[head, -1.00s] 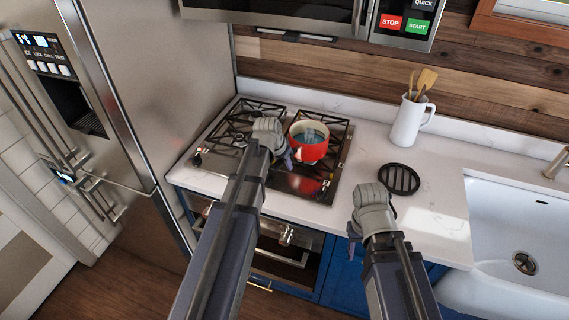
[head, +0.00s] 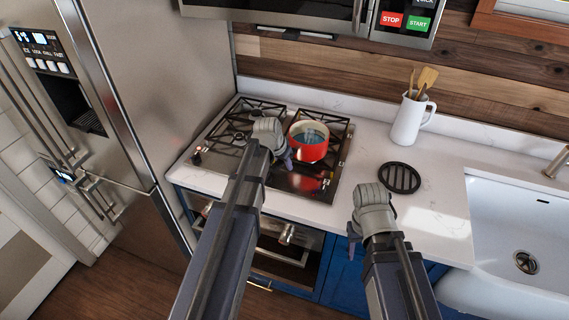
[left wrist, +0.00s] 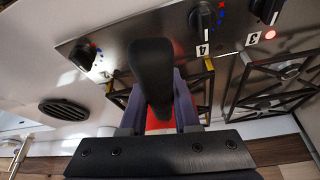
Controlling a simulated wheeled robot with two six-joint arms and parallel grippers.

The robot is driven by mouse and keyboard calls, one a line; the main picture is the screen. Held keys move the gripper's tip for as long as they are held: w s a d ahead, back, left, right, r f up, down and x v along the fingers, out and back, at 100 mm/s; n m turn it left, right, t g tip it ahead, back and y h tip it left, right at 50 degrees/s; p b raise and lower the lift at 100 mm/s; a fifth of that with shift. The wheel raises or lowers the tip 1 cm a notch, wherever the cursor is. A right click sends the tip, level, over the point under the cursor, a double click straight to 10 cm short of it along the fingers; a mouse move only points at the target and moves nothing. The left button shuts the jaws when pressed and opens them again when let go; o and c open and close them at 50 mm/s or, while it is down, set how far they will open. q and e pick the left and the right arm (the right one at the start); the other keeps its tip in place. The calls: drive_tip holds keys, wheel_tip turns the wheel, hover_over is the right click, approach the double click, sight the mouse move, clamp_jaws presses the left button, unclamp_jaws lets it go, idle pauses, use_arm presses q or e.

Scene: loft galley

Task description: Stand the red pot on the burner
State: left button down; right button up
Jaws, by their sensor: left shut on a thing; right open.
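The red pot (head: 309,152) is upright at the right side of the cooktop (head: 310,186), over the back right grate. Its inside looks bluish. I cannot tell whether its base touches the grate. My left gripper (head: 287,159) is at the pot's near left side, shut on its black handle (left wrist: 152,70). In the left wrist view a little of the red pot (left wrist: 160,124) shows behind the fingers. My right gripper (head: 352,228) is open and empty in front of the counter edge. My left arm hides part of the cooktop.
A round black trivet (head: 399,178) lies on the counter right of the cooktop. A white jug (head: 408,120) with wooden utensils stands behind it. The sink (head: 520,235) is at right, the fridge (head: 185,90) at left. A red light (left wrist: 270,34) shows beside label 3.

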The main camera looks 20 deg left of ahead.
sight(280, 162)
use_arm(q)
drive_tip(key=c, duration=0.6)
unclamp_jaws()
drive_tip(key=shift+o, duration=0.2)
drive_tip(key=p+v, duration=0.7)
drive_tip(key=v, duration=0.1)
drive_tip(key=shift+f, duration=0.1)
